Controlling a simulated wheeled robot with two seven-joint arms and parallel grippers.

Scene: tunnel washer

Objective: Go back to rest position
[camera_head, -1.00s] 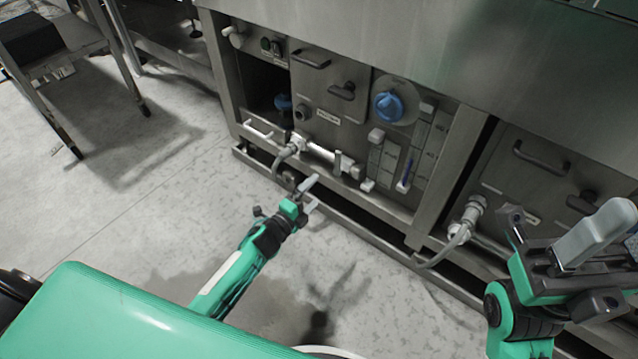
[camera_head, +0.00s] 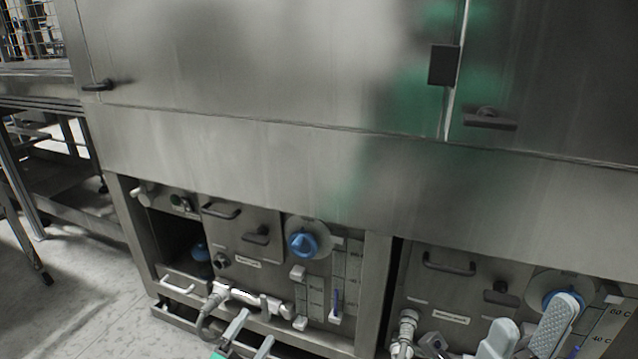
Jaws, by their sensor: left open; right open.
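My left gripper (camera_head: 250,338) shows at the bottom edge, left of the middle. Its two light grey fingers are apart and empty, in front of the lower panel of the tunnel washer (camera_head: 240,150). My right gripper (camera_head: 530,335) shows at the bottom right. Its pale ribbed fingers are apart with nothing between them, in front of the right lower panel. Most of both arms is below the picture.
The washer's lower panels carry a blue dial (camera_head: 303,243), black handles (camera_head: 448,264) and a white pipe fitting (camera_head: 245,297). A second blue dial (camera_head: 563,299) is behind my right gripper. Bare floor (camera_head: 85,310) lies at the left.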

